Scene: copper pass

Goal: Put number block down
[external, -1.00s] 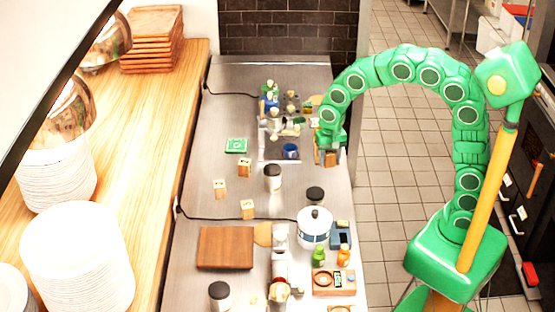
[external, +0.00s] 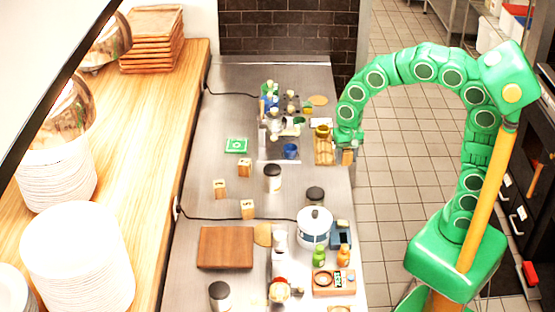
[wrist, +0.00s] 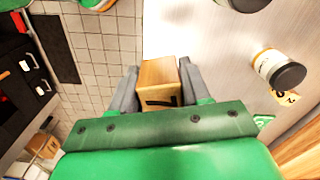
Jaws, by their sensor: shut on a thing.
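My gripper (external: 347,158) is at the counter's right edge in the external view, at the end of my green arm. It is shut on a wooden number block (wrist: 160,75), which sits between the grey fingers in the wrist view. A dark mark shows on the block's near face, but I cannot read it. In the external view the held block is small and partly covered by the fingers. Other number blocks stand on the steel counter: one behind (external: 244,168), one at left (external: 220,188) and one in front (external: 248,209).
The steel counter (external: 215,120) has bare room around the standing blocks. A dark-lidded jar (external: 272,178), a white pot (external: 314,228) and a wooden tray (external: 324,150) stand nearby. The tiled floor (external: 385,190) lies beyond the right edge.

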